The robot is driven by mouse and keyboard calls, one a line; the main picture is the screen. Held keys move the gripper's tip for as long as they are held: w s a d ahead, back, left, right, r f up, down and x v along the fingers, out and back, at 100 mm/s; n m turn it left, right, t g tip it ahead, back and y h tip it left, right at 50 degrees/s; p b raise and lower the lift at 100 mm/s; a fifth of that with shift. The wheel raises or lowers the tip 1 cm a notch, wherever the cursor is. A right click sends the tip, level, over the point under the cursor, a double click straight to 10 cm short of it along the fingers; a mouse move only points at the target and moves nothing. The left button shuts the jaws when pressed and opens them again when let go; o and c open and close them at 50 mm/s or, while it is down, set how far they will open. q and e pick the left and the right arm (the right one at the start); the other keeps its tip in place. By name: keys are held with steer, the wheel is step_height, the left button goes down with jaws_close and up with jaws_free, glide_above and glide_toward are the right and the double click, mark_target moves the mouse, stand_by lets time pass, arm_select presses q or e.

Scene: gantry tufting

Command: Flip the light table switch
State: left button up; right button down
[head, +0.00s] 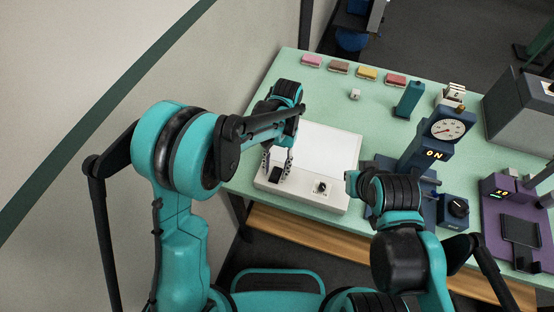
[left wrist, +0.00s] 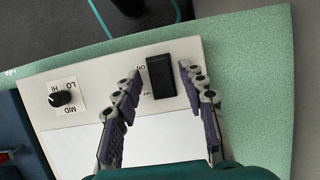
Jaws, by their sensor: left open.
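The light table (head: 325,196) is a pale box with a flat white panel on the green bench; it also shows in the left wrist view (left wrist: 60,120). Its black rocker switch (left wrist: 161,76) sits on the front strip, marked ON at one end. In the head view the switch (head: 275,175) is partly behind my left fingers. My left gripper (head: 277,163) is open and empty, pointing down over the switch. In the left wrist view its fingertips (left wrist: 160,80) are on either side of the switch; contact cannot be told. My right gripper does not show, only its arm.
A black knob (left wrist: 62,98) marked LO, MID and HI sits on the same strip. A blue dial device (head: 446,130) with an ON display, a purple device (head: 500,225) and a blue knob box (head: 455,210) stand to the right. Several small coloured blocks line the back edge.

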arm_select(q)
steer(key=v, duration=1.1)
steer(key=shift+r, duration=0.3)
steer(key=shift+d, duration=0.1)
steer(key=s+a+f+n+t+b, duration=0.1)
steer(key=s+a+t+b, duration=0.1)
steer(key=s+a+t, duration=0.3)
steer(key=s+a+f+n+t+h+b, duration=0.1)
steer(key=s+a+t, duration=0.5)
steer(key=a, duration=0.7)
steer(key=shift+s+f+n+b, duration=0.55)
steer(key=shift+s+n+b, duration=0.3)
steer(key=shift+s, duration=0.3)
